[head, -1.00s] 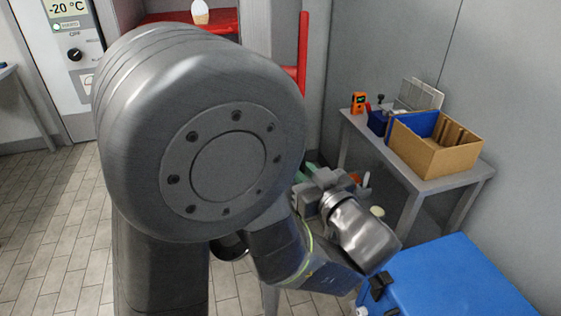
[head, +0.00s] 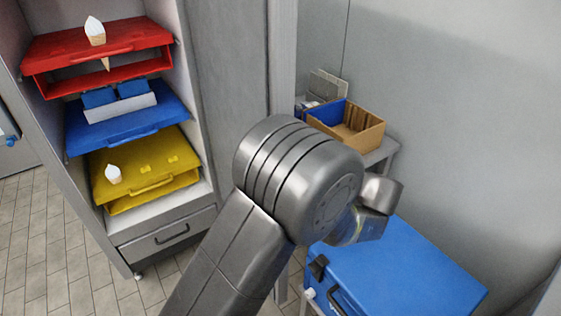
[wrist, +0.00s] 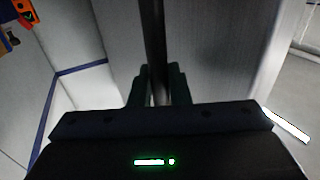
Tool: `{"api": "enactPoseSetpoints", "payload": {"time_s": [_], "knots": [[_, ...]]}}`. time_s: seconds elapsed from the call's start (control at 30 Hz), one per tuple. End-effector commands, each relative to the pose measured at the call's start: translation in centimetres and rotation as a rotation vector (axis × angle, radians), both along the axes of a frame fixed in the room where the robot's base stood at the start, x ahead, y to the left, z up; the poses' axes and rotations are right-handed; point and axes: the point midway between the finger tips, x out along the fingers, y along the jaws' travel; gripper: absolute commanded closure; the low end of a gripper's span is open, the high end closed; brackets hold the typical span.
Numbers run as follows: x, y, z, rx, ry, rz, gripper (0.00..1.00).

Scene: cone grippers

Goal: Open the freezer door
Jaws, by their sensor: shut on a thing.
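My gripper (wrist: 158,98) is shut around a dark vertical bar (wrist: 153,35), in the wrist view. The bar stands in front of a light grey panel (wrist: 215,45). It looks like a handle, but I cannot tell for certain which door it is on. In the head view a tall grey cabinet stands open at left, with an upright grey panel (head: 238,75) along its right side, possibly the opened door. My arm hides the gripper and the bar there.
The cabinet holds a red case (head: 70,45), a blue case (head: 128,128) and a yellow case (head: 150,172), with white-topped cones. A cardboard box (head: 347,130) sits on a side table. A blue chest (head: 405,270) stands at lower right. Tiled floor (head: 45,240) is free at lower left.

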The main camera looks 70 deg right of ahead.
Motion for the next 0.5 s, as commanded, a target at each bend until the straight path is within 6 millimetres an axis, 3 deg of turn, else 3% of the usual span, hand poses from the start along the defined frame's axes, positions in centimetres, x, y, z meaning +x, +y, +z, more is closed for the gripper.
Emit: {"api": "enactPoseSetpoints", "payload": {"time_s": [0.2,0.5], "knots": [[-1.0,-1.5,0.3,-0.004,0.000,0.033,1.00],[-1.4,-2.1,0.2,-0.004,0.000,0.049,1.00]]}}
